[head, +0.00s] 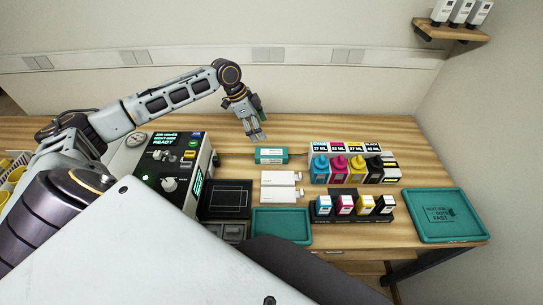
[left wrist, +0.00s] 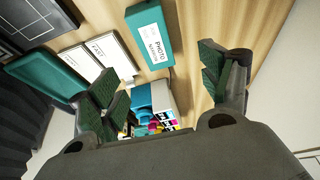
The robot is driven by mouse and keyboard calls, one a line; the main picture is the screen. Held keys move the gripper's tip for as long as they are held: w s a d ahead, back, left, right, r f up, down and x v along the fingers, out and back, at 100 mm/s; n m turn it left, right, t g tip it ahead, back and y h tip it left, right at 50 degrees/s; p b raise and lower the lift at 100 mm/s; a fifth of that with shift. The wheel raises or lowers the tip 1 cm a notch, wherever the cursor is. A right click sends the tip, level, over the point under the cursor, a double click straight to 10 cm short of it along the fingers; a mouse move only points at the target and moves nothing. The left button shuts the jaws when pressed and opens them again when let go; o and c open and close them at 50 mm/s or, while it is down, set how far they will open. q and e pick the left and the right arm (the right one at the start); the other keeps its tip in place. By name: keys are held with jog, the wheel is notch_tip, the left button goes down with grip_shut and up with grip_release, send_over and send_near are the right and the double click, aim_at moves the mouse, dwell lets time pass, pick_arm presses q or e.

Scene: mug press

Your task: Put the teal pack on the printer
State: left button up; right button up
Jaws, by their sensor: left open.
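The teal pack (head: 271,155) lies flat on the wooden table, right of the printer. In the left wrist view the teal pack (left wrist: 148,30) shows a white label and lies beyond the fingertips, apart from them. The printer (head: 178,160) is a black and white machine with a lit green display at the left. My left gripper (head: 257,134) is above the table just behind the pack. In the left wrist view my left gripper (left wrist: 160,75) has its fingers wide apart with nothing between them. My right gripper is in neither view.
Two white cartons (head: 280,178) lie in front of the pack. Several ink bottles (head: 340,170) stand to its right, with several small cartridges (head: 344,205) in front of them. A dark pad (head: 228,198), a small teal tray (head: 281,236) and a large teal tray (head: 446,234) lie on the table.

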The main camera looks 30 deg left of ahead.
pick_arm(q)
send_over(271, 152)
jog(key=a, duration=0.2)
jog(key=f, duration=0.7)
jog(key=shift+s+d, duration=0.1)
jog(key=shift+d, duration=0.1)
jog(key=shift+d+f, duration=0.1)
jog(key=shift+f, duration=0.25)
jog(key=shift+d+f, duration=0.15)
jog(key=shift+f, duration=0.35)
jog(key=x, duration=0.2)
jog(key=shift+s+d+f, duration=0.2)
jog(key=shift+s+f, duration=0.05)
jog(key=shift+f, duration=0.15)
jog(key=shift+w+d+f, duration=0.15)
jog(key=shift+f, duration=0.55)
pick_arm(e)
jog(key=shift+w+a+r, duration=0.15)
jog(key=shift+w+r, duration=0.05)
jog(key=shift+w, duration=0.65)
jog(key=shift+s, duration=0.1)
